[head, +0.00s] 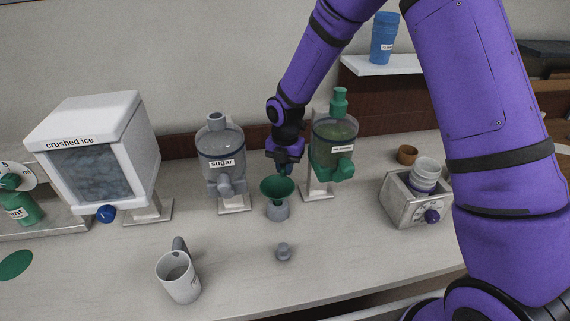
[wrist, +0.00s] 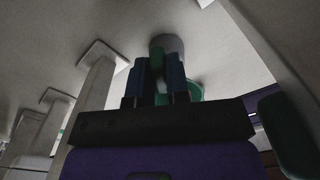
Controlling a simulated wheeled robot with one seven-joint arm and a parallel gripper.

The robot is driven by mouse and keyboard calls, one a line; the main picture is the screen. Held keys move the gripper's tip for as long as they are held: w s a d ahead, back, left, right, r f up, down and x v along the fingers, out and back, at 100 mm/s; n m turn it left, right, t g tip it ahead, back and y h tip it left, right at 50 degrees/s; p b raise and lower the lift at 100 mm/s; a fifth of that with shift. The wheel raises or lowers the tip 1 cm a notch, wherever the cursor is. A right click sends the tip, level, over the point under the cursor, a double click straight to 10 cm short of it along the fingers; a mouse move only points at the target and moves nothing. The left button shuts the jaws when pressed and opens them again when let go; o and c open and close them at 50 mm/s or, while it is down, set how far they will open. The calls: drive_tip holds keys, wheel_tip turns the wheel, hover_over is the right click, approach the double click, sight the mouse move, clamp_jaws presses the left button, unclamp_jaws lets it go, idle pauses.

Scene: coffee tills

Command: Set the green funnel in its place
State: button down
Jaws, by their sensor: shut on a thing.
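The green funnel (head: 277,187) is a wide dark green cone, and in the head view it sits at the top of a small grey holder (head: 278,210) on the counter. My gripper (head: 286,168) is just behind the funnel, reaching down from above between the sugar and green dispensers. In the wrist view my gripper (wrist: 160,82) is shut on a narrow green part of the funnel (wrist: 160,88). The green rim shows to the right of the fingers, with the grey holder (wrist: 167,44) beyond. Whether the funnel is fully seated in the holder cannot be told.
The sugar dispenser (head: 221,150) stands left of my gripper and the green dispenser (head: 333,140) right, both close. A small grey knobbed piece (head: 283,253) and a white mug (head: 178,278) stand in front. A crushed ice machine (head: 100,150) is at left; a metal cup box (head: 405,205) is at right.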

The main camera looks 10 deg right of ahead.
drive_tip(key=shift+f, duration=1.05)
drive_tip(key=c, duration=1)
unclamp_jaws()
wheel_tip(320, 180, up, 11)
drive_tip(key=shift+f, duration=0.1)
